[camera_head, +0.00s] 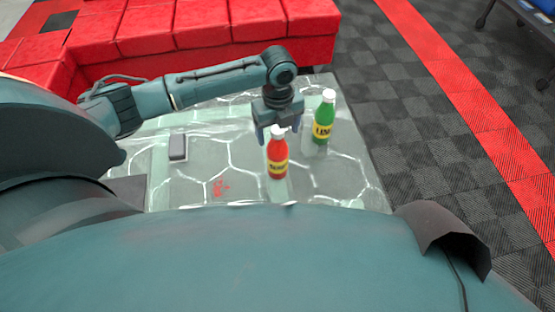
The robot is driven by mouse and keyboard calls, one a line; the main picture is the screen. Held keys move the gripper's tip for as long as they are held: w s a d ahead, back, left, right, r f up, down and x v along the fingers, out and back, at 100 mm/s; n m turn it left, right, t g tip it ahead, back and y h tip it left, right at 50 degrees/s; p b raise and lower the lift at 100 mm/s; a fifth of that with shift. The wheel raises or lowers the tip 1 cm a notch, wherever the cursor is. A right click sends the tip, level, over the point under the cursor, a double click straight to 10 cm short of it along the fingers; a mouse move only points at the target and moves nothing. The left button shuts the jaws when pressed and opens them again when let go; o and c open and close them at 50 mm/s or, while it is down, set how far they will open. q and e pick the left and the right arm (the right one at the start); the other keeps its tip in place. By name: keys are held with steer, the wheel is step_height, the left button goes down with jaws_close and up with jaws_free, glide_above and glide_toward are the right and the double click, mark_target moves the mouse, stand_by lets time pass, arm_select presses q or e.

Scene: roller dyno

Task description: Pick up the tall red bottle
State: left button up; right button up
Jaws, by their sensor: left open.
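The tall red bottle (277,159) has a white cap and a yellow label, and stands upright on the table (205,195). My left gripper (278,136) is open and points down at the bottle's top. Its fingers show on both sides near the cap; I cannot tell whether they touch it or how far behind it they are. My right gripper is not in view.
A green bottle (323,120) with a white cap stands right of the red one, close to my gripper. A small grey box-like object (178,147) lies at the left. Red padded blocks (205,28) stand behind the table. The table's right front is clear.

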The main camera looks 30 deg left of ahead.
arm_select(q)
step_height(320, 180, down, 4)
steer(key=shift+a+f+b, duration=0.1)
steer(key=shift+b, duration=0.5)
steer(key=shift+f, duration=0.15)
jaws_close()
stand_by(0.3)
